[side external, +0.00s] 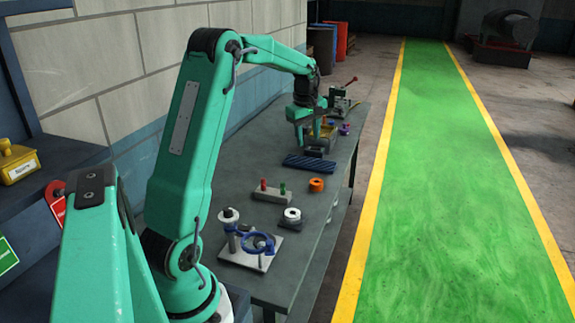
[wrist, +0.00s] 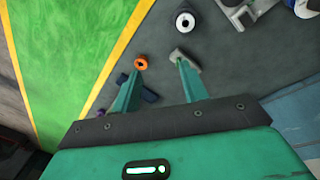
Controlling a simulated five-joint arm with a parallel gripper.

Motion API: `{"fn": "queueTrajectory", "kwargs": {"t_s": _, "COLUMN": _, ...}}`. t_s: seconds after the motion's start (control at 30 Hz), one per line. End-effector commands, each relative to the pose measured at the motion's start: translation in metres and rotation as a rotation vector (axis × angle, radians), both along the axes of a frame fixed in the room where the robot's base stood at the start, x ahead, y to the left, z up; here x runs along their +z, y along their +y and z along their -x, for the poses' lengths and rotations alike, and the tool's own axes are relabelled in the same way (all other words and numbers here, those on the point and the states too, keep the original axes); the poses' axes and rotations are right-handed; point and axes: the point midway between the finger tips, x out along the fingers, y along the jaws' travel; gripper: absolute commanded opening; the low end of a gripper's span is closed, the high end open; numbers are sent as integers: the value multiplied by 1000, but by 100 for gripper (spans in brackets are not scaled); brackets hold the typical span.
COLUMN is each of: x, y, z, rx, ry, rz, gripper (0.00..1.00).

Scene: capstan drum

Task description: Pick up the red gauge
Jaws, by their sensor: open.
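The red gauge (side external: 263,184) is a small red peg standing upright in a grey block (side external: 271,194), beside a green peg (side external: 282,188). My gripper (side external: 311,138) is open and empty, pointing down over the far part of the bench, beyond the gauge and apart from it. In the wrist view my gripper (wrist: 158,66) shows two spread green fingers. The grey block shows there (wrist: 184,57) by the right fingertip, with a bit of green on it. I cannot make out the red gauge in that view; the finger may hide it.
An orange ring (side external: 316,184) and a white ring (side external: 292,214) lie near the block. A dark blue ridged block (side external: 309,163) lies beyond them. A fixture with a blue ring (side external: 258,243) stands at the near end. Various items stand at the far end.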

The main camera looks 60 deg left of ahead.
Motion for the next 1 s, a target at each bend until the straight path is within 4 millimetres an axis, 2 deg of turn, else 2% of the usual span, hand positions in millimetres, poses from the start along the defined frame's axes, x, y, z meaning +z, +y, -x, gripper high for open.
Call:
{"fn": "queueTrajectory", "kwargs": {"t_s": 0.03, "x": -12, "y": 16, "z": 0, "rx": 56, "ry": 8, "rz": 13, "gripper": 44}}
{"fn": "queueTrajectory", "kwargs": {"t_s": 0.27, "x": -57, "y": 77, "z": 5, "rx": 302, "ry": 31, "rz": 59, "gripper": 44}}
{"fn": "queueTrajectory", "kwargs": {"t_s": 0.6, "x": -137, "y": 160, "z": 36, "rx": 668, "ry": 64, "rz": 122, "gripper": 44}}
{"fn": "queueTrajectory", "kwargs": {"t_s": 0.8, "x": -178, "y": 193, "z": 58, "rx": 842, "ry": 78, "rz": 148, "gripper": 44}}
{"fn": "queueTrajectory", "kwargs": {"t_s": 1.0, "x": -196, "y": 206, "z": 70, "rx": 921, "ry": 84, "rz": 158, "gripper": 44}}
